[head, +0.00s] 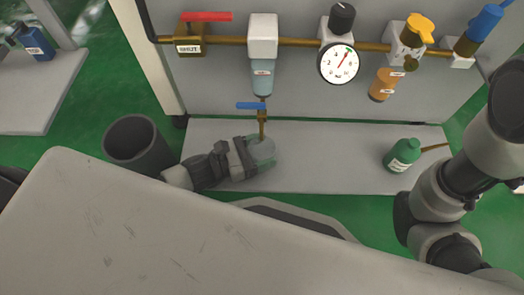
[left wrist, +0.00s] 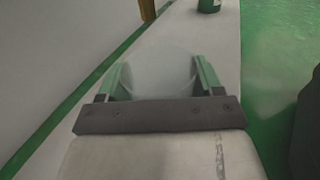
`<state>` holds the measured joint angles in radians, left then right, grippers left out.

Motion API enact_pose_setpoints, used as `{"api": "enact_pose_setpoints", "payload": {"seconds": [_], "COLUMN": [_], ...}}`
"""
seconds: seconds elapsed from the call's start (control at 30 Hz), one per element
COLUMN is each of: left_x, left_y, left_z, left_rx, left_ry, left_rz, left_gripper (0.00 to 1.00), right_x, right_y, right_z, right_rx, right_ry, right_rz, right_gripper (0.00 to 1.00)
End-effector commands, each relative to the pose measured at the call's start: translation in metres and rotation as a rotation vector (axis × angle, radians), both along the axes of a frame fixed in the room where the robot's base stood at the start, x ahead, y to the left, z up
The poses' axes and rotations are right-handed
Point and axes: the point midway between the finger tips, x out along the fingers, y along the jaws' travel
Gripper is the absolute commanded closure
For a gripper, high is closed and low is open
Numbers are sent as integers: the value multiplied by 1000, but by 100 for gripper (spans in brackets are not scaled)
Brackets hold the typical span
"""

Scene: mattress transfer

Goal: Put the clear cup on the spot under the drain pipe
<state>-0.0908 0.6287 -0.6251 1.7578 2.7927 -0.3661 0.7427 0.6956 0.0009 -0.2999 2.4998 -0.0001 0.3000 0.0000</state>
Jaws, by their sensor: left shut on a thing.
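The clear cup (head: 263,149) is a pale, see-through vessel low over the grey base shelf, in the middle of the head view. My left gripper (head: 254,151) reaches in from the left and is shut on it. In the left wrist view the cup (left wrist: 160,72) sits between the two green-lined fingers. The brass drain pipe (head: 262,129) with a blue lever hangs down just above the cup and overlaps its top edge. I cannot tell whether the cup touches the shelf. The spot under the pipe is hidden. My right gripper is out of view.
A green bottle with a spout (head: 403,155) stands on the shelf (head: 330,165) to the right. A dark bin (head: 138,147) stands at left. The brass pipe line with a gauge (head: 338,64) and valves runs above. The shelf between cup and bottle is clear.

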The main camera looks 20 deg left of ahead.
Motion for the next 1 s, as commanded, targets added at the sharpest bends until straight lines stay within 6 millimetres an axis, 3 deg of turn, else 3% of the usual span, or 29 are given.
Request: {"api": "enact_pose_setpoints", "payload": {"seconds": [0.17, 0.2, 0.33, 0.77, 1.0], "left_x": [0, 0, 0, 0, -23], "left_y": [0, 0, 0, 0, 26], "left_z": [-2, -1, -1, 1, 4], "left_rx": [-2, -1, -1, 0, 2], "left_ry": [1, 0, 1, 0, 8], "left_rz": [0, 0, 0, -1, 2], "left_gripper": [61, 28, 8, 8, 8], "right_x": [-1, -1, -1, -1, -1], "right_y": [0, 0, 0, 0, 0], "right_z": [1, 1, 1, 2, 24], "right_rx": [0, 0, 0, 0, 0], "right_ry": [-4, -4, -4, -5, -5], "right_rz": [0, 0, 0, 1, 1], "right_gripper": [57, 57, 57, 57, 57]}}
